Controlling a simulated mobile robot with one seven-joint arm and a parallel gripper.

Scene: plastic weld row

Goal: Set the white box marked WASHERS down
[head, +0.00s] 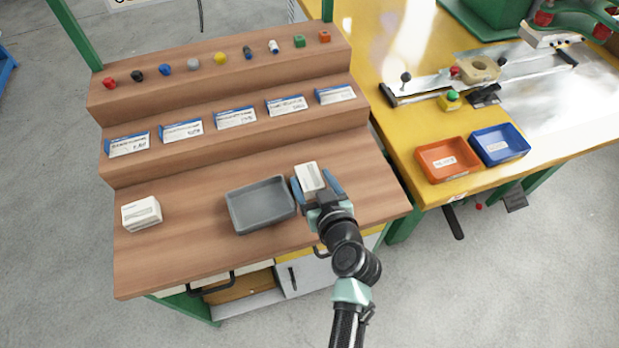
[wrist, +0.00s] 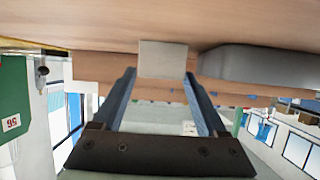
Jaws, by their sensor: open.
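A small white box (head: 309,176) sits on the wooden bench top, right of the grey tray. Its marking is too small to read, so I cannot tell if it says WASHERS. My gripper (head: 316,186) is open, with one blue finger on each side of this box. In the wrist view the box's plain face (wrist: 163,58) shows between the two finger ends (wrist: 160,76), against the wooden surface; a gap shows at neither side clearly enough to rule out touch. A second white box (head: 142,213) stands at the left of the bench top, its print also unreadable.
The grey tray (head: 234,217) is empty, close left of my gripper. Stepped shelves (head: 225,145) behind carry several labelled cards and coloured knobs. A yellow table (head: 395,118) at right holds an orange bin (head: 447,179) and a blue bin (head: 499,162). Bench top between left box and tray is clear.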

